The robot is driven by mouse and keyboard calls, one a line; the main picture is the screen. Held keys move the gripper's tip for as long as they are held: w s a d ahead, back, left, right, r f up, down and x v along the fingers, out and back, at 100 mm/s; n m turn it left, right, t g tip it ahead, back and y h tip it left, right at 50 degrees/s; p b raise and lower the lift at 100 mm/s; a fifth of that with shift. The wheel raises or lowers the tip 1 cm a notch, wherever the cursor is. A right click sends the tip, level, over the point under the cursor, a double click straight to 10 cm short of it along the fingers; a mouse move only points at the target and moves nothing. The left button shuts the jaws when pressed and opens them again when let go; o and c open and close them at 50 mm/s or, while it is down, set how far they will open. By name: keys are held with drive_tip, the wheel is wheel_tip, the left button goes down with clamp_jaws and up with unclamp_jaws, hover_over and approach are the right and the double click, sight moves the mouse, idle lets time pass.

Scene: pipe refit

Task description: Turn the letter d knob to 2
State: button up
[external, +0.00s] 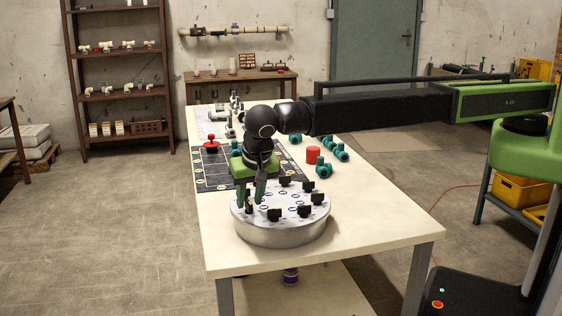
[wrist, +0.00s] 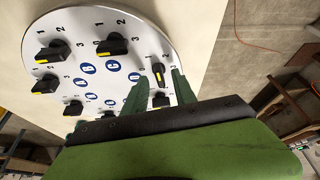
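The round white-topped knob panel (external: 281,240) stands on the near part of the table. Black knobs with yellow marks sit around its rim, beside blue letter discs. The letters are too small to read surely, so I cannot tell which knob is d. My gripper (external: 252,203) points down over the panel's left side. In the wrist view my gripper (wrist: 161,76) is open, with one green finger on each side of a knob (wrist: 158,73). Gaps show between fingers and knob. This knob's yellow mark points up and down the picture. A 3 shows near the right fingertip.
Other knobs stand close by, such as one (wrist: 112,44) and another (wrist: 53,51) in the wrist view. Behind the panel lie a dark grid mat (external: 212,176), a red button (external: 211,147), a red cylinder (external: 312,155) and teal pipe fittings (external: 323,170). The table's front right is clear.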

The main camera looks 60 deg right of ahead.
drive_tip(key=p+v, duration=1.4)
drive_tip(key=v, duration=0.2)
drive_tip(key=shift+s+r+p, duration=0.2)
drive_tip(key=shift+r+p, duration=0.1)
drive_tip(key=shift+p, duration=0.05)
